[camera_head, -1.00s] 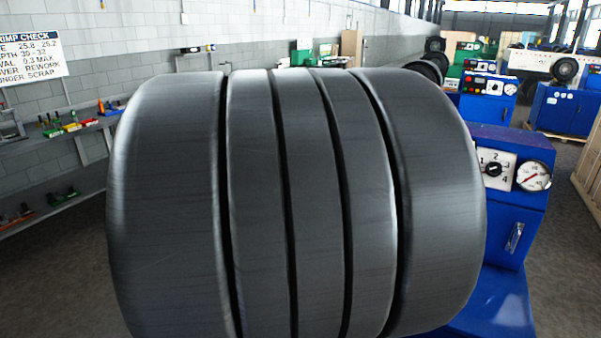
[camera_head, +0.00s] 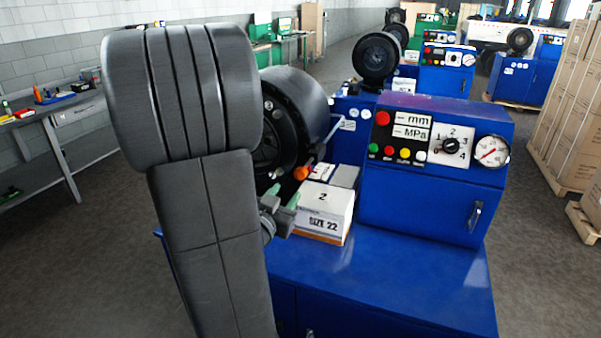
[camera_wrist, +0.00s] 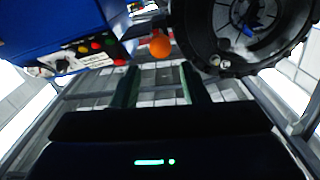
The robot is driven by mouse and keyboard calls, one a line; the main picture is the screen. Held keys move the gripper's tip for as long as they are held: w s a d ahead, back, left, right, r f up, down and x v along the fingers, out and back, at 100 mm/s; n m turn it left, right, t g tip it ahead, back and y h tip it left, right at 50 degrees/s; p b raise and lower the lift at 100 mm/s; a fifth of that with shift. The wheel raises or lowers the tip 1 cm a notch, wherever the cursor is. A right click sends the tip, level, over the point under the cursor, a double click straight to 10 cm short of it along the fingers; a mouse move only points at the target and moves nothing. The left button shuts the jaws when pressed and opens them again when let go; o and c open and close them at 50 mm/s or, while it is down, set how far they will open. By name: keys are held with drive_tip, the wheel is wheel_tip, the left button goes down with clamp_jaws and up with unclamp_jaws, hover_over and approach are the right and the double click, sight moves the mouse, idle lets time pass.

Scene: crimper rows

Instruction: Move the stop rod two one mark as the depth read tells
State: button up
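The blue crimper (camera_head: 390,270) stands ahead with its round black head (camera_head: 300,105) at the left. An orange knob (camera_head: 301,173) on a thin pale rod (camera_head: 325,140), which looks like the stop rod, is in front of the head. The knob also shows in the wrist view (camera_wrist: 160,45), beyond my fingertips. My gripper (camera_head: 283,194) is just below and left of the knob in the head view, its greenish fingers apart and empty in the wrist view (camera_wrist: 160,80). The display (camera_head: 408,125) shows dashes before mm and MPa. Part of the head is hidden behind my arm.
A white box marked 2 and SIZE 22 (camera_head: 322,212) sits on the crimper's base close to my gripper. The panel has a dial marked 0 to 4 (camera_head: 452,146) and a round gauge (camera_head: 492,151). A shelf bench (camera_head: 60,110) is at the left; stacked cartons (camera_head: 565,110) are at the right.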

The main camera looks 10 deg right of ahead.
sight(299, 177)
drive_tip(key=p+x, duration=0.2)
drive_tip(key=x, duration=0.9)
drive_tip(key=shift+c, duration=0.2)
